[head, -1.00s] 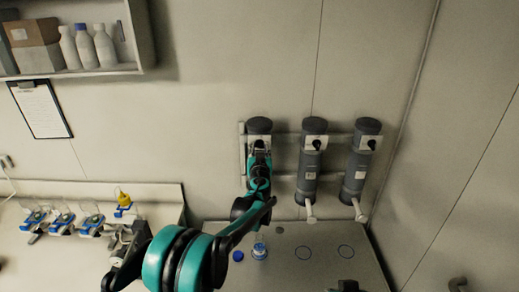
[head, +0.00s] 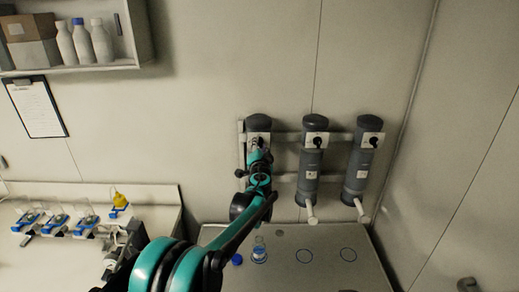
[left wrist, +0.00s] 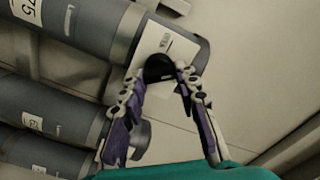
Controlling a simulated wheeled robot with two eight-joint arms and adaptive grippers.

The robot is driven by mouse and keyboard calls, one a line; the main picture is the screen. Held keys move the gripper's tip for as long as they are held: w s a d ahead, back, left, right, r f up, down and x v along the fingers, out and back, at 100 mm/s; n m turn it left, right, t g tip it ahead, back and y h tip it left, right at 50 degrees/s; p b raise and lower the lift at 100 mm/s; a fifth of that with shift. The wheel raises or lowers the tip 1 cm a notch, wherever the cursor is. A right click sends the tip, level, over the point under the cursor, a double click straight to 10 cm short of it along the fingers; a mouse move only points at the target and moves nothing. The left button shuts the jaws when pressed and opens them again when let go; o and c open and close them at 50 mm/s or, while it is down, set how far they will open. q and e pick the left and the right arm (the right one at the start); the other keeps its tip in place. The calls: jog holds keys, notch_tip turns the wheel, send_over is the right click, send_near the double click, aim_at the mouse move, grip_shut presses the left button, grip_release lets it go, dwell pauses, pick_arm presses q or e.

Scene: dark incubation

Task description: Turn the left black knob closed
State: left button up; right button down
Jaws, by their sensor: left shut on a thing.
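Three dark grey cylinders hang on a wall rack, each with a white plate and a black knob. The left cylinder (head: 258,123) is mostly covered by my left arm. My left gripper (head: 258,145) is at its plate in the head view. In the left wrist view, my left gripper (left wrist: 166,72) has its fingertips on either side of the black knob (left wrist: 158,68), shut on it, in front of the white plate (left wrist: 178,50). The knob's exact angle is hard to tell. My right gripper is not in view.
The middle cylinder (head: 311,160) and right cylinder (head: 358,170) stand close to the right, with white outlets below. A bottle (head: 259,250) and a blue cap (head: 237,259) are on the counter below. Blue-based flasks (head: 55,222) stand on the left bench.

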pick_arm(q)
jog(key=m+b, duration=0.1)
jog(key=m, duration=0.2)
jog(key=shift+d+f+m, duration=0.1)
jog(key=shift+f+m, duration=0.05)
jog(key=shift+m, duration=0.15)
jog(key=shift+m+b, duration=0.45)
jog(key=shift+m, duration=1.45)
jog(key=o, duration=1.2)
jog(key=shift+c, duration=0.2)
jog(key=shift+s, duration=0.1)
jog(key=s, duration=1.2)
